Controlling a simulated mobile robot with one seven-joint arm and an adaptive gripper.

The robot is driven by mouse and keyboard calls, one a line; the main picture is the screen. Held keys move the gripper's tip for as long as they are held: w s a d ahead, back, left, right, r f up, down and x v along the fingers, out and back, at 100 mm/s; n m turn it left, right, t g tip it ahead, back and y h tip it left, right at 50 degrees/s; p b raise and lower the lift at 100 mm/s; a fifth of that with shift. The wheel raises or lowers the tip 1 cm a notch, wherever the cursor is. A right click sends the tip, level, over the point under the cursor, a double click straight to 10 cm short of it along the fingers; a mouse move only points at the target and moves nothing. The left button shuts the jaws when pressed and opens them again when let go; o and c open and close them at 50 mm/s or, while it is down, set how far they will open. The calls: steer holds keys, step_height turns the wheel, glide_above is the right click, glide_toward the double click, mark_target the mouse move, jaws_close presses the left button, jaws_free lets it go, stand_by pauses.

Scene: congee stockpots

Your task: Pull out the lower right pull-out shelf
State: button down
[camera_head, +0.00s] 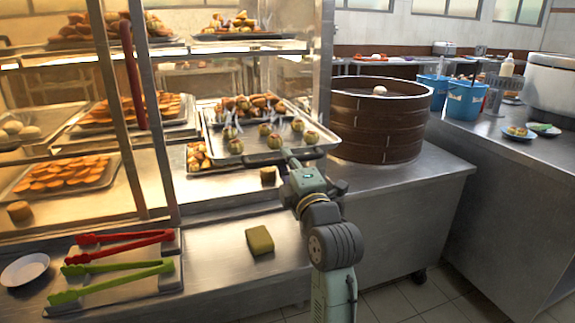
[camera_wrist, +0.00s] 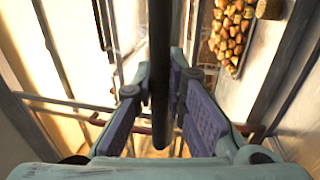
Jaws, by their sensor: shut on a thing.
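The lower right pull-out shelf (camera_head: 222,156) is a metal tray in the glass-fronted case, bearing several round green-topped buns and a heap of browned pastries. It juts forward over the steel counter. A dark bar handle (camera_head: 312,154) runs along its front edge. My gripper (camera_head: 290,158) is at this front edge, right of its middle. In the wrist view, the dark handle (camera_wrist: 159,55) runs between the two purple-padded fingers of my gripper (camera_wrist: 160,92), which is shut on it. The exact finger contact is hard to see in the head view.
A dark round steamer (camera_head: 370,118) stands close to the right of the shelf. A dark red upright handle (camera_head: 133,75) is at left.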

steer(key=shift+s+d, duration=0.15)
steer(key=shift+s, duration=0.3)
steer(key=c, duration=1.6)
jaws_free()
steer(key=v, duration=0.7)
steer(key=shift+s, duration=0.3)
